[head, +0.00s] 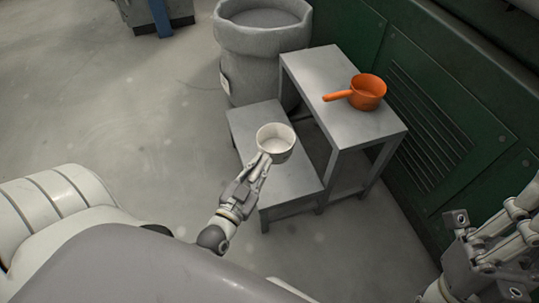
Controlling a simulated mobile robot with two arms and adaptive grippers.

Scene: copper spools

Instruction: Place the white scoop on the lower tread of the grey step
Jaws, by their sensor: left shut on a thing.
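The white scoop (276,143) is a small round cup, seen over the lower tread (291,181) of the grey step. My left gripper (261,166) is shut on the near side of the scoop, probably on its handle, which the fingers hide. I cannot tell whether the scoop touches the tread or is held just above it. The scoop looks upright. My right gripper (487,234) is at the lower right, away from the step; its fingers are partly cut off by the picture edge.
An orange scoop (368,91) stands on the upper tread (318,72), its handle pointing left. A grey bin (262,45) stands behind the step. A green cabinet (437,107) runs along the right. The floor to the left is clear.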

